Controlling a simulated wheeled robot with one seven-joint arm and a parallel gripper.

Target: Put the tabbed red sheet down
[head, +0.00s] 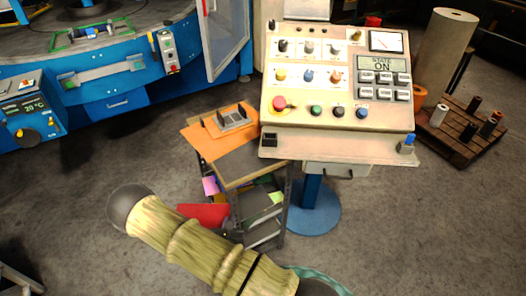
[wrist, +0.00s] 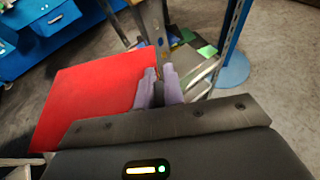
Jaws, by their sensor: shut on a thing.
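The red sheet (wrist: 90,95) is a flat, bright red panel left of my fingers in the wrist view. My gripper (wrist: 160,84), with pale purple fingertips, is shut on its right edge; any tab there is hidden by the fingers. In the head view part of the red sheet (head: 205,213) shows beside the lower left of the shelf cart, partly behind my arm. My gripper cannot be made out there. The cart (head: 247,161) has a dark top and lower shelves holding coloured pieces, including a pink one (head: 210,186) and a green one (head: 275,198).
An orange board (head: 203,142) with a grey metal piece (head: 233,117) lies on the cart top. A cream control console (head: 337,75) on a blue pedestal (head: 315,208) stands right of the cart. A blue machine (head: 100,75) is at back left. Grey floor is open left of the cart.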

